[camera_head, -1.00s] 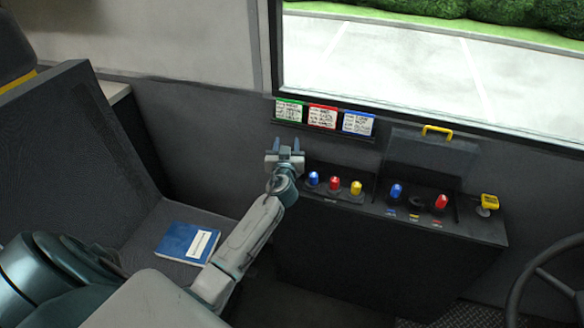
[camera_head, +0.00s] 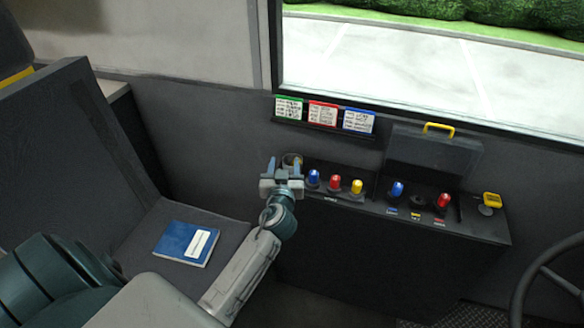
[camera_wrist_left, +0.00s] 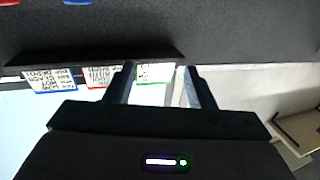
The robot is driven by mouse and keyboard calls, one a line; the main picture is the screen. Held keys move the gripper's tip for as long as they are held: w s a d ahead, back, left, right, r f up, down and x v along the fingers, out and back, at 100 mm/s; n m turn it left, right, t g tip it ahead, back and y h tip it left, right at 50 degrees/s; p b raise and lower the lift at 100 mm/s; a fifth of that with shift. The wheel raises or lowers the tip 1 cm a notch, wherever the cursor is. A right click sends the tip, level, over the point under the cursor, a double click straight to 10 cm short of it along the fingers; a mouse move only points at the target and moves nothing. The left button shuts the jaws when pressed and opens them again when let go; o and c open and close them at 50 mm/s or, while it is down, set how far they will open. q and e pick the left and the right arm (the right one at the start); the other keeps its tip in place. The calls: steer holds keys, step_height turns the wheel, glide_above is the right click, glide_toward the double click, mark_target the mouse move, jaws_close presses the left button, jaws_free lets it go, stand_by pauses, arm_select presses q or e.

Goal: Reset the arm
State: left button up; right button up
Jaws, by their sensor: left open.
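My left gripper (camera_head: 284,168) is open and empty at the left end of the dark console (camera_head: 400,255), next to a row of blue, red and yellow knobs. Its two fingers point away towards the wall. In the left wrist view the open fingers (camera_wrist_left: 158,85) show at the middle, with the green-edged card (camera_wrist_left: 154,74) seen between them, apart from them. A round item (camera_head: 291,158) shows partly behind the gripper on the console. My right gripper is not in view.
Green, red and blue cards (camera_head: 322,114) stand on a wall ledge. A lidded box with a yellow handle (camera_head: 438,128) sits at the console's back. A blue book (camera_head: 186,243) lies on the seat (camera_head: 135,245). A steering wheel (camera_head: 545,285) is at the right.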

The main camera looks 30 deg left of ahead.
arm_select(q)
steer(key=shift+s+d, duration=0.15)
steer(key=shift+s, duration=0.1)
